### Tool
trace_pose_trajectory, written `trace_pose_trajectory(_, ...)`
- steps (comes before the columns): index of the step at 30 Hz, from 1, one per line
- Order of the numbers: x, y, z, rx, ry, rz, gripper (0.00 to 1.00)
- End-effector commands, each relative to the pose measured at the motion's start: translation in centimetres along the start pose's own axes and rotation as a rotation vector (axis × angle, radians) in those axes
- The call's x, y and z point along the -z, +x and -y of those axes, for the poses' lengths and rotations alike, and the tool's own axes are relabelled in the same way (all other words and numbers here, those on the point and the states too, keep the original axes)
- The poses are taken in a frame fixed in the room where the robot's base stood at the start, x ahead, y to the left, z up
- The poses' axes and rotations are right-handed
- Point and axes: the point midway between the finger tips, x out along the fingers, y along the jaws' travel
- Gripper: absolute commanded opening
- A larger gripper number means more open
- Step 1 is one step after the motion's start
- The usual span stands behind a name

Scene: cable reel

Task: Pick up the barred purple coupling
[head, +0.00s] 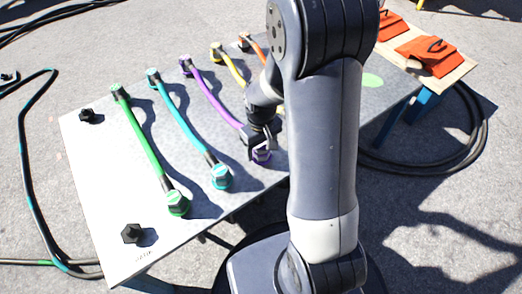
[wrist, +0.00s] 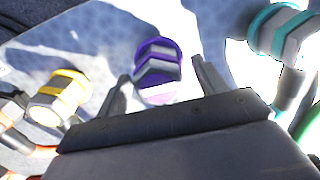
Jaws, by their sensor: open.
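The purple coupling (wrist: 157,70) shows in the wrist view just ahead of my gripper, between its two fingers. It has a purple rim and grey and white bands. In the head view the purple coupling (head: 261,155) is at the near end of the purple cable (head: 215,100), partly hidden by my gripper (head: 262,140). In the wrist view my gripper (wrist: 160,85) is open, one finger on each side of the coupling. I cannot tell whether the fingers touch it.
The grey table (head: 110,170) also bears a green cable (head: 142,140), a teal cable (head: 180,118), a yellow cable (head: 230,67) and black knobs (head: 132,233). In the wrist view a yellow coupling (wrist: 62,95) is left and a teal coupling (wrist: 285,32) right. Orange pouches (head: 432,55) lie on a side table.

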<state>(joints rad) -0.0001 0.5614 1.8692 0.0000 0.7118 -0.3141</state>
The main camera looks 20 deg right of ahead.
Motion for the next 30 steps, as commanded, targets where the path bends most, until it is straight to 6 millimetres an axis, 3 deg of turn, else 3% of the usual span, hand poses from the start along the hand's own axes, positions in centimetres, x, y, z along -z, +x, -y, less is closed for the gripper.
trace_pose_trajectory(6, 0.01, -0.03, 0.00, 0.000, 0.000, -0.001, 0.66)
trace_pose_trajectory(24, 0.02, -0.06, -0.01, 0.000, 0.000, -0.001, 0.17)
trace_pose_trajectory(30, 0.05, -0.10, -0.02, -0.001, 0.000, -0.002, 0.14)
